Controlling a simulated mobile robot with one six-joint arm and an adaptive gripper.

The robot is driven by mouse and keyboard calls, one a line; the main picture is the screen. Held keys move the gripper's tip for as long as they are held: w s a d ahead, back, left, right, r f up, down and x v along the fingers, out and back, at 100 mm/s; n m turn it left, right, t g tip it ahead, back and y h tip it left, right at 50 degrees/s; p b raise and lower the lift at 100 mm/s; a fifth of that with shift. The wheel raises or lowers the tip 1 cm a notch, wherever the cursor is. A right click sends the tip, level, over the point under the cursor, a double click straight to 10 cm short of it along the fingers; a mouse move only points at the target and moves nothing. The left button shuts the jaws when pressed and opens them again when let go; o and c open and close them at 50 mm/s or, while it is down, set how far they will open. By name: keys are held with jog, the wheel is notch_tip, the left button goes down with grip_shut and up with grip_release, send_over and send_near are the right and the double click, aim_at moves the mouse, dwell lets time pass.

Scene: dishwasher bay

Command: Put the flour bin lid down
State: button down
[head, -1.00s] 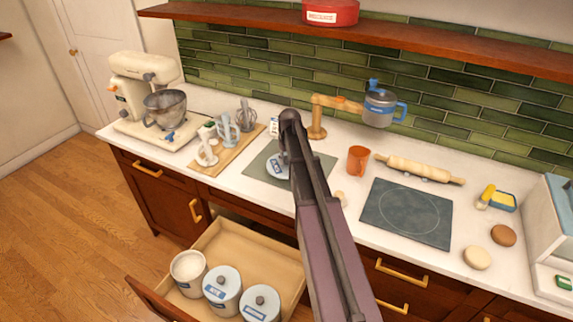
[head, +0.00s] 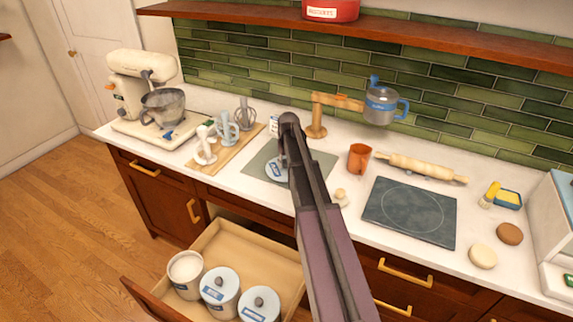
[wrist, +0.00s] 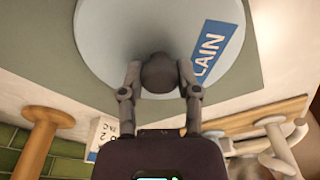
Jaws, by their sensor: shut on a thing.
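The flour bin lid (wrist: 110,40) is a pale blue-white disc with a dark round knob (wrist: 160,73) and a blue label whose visible letters end in "LAIN". My gripper (wrist: 160,75) is shut on the knob, one finger on each side. In the head view the lid (head: 274,170) is over the grey-green mat (head: 318,164) on the counter, partly hidden by my arm. It looks level and very low, but I cannot tell whether it touches the mat. The lidless flour bin (head: 184,283) stands in the open drawer, pale flour showing inside.
Two lidded bins (head: 220,292) (head: 259,307) stand beside it in the drawer (head: 262,235). Left of the mat is a board (head: 215,163) with utensils, then a stand mixer (head: 140,95). A wooden stand (head: 317,120) is behind; an orange jug (head: 358,158) is right.

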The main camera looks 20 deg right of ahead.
jog(key=shift+f, duration=0.15)
jog(key=shift+c, duration=1.6)
grip_release()
notch_tip(320, 180, up, 12)
jog(key=s+p, duration=0.1)
jog(key=p, duration=1.1)
jog(key=shift+s, duration=0.25)
